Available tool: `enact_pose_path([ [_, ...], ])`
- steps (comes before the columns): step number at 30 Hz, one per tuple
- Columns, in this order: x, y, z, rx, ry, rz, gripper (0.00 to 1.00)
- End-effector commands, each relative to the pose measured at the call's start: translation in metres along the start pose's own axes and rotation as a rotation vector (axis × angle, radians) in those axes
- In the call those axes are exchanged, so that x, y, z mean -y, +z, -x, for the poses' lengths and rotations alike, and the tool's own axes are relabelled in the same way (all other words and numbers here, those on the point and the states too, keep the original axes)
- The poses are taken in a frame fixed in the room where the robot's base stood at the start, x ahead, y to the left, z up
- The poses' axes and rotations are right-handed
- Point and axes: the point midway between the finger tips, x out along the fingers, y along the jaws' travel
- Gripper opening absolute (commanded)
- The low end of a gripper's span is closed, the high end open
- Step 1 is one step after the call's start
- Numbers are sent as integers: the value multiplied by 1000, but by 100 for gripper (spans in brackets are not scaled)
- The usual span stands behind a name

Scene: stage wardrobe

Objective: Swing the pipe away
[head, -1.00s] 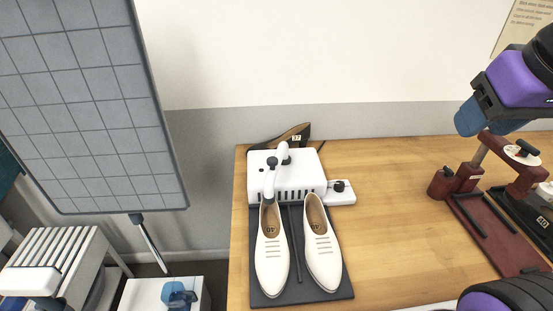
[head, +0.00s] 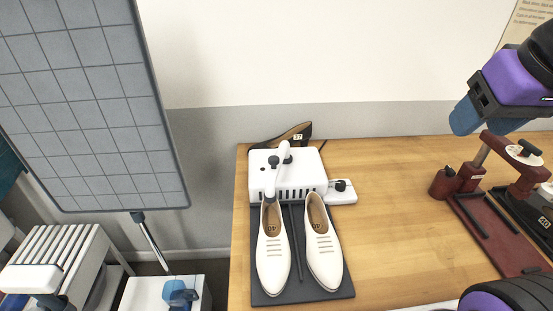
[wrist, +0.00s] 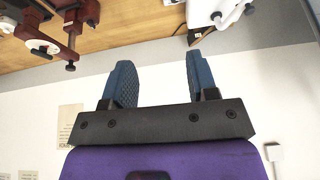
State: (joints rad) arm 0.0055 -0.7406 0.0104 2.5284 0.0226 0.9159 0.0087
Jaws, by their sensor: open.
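The white pipe (head: 284,155) rises from the top of a white box-shaped dryer (head: 309,182) and curves down, its dark-tipped end at the opening of the left white shoe (head: 272,252). Whether it touches the shoe I cannot tell. The right white shoe (head: 322,245) stands beside it with its opening clear. My gripper (head: 463,117) is at the upper right, well away from the pipe. In the wrist view my gripper (wrist: 158,75) shows two blue fingers wide apart with nothing between them. Part of the white dryer (wrist: 213,14) shows upside down there.
A dark red clamp device (head: 470,182) stands on the wooden table (head: 390,230) at the right, below my gripper. A brown shoe (head: 290,134) lies behind the dryer. A grey gridded panel (head: 85,100) stands at the left.

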Motion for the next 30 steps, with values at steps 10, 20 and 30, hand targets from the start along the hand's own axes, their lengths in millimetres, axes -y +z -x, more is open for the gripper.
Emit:
enact_pose_path([
  [10, 29, -24, -46, 223, -86, -148, 53],
  [20, 58, -42, -97, 451, -191, -326, 53],
  [30, 85, -58, -151, 688, -311, -531, 53],
])
